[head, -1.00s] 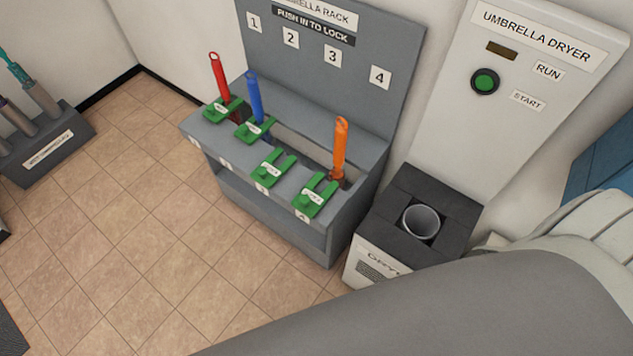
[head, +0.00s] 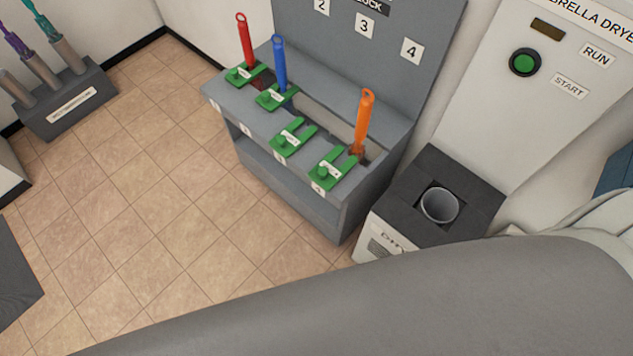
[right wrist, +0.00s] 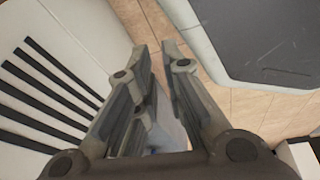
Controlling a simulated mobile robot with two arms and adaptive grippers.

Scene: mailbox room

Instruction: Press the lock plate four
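Lock plate four (head: 325,176) is a green forked plate with a small label, at the right front end of the grey umbrella rack (head: 345,214) in the head view. An orange umbrella handle (head: 364,115) stands upright behind it, at slot four. Whether the plate is pressed in, I cannot tell. My right gripper (right wrist: 156,47) shows only in the right wrist view, with a gap between its fingertips and nothing clearly held. The plate is not seen there. My left gripper is not in view.
The umbrella dryer (head: 472,178) stands right of the rack, with a round opening and a green button (head: 524,62) above. Red (head: 245,40) and blue (head: 280,62) umbrellas stand at slots one and two. A wet-umbrella stand (head: 72,100) is at far left. The floor between is clear.

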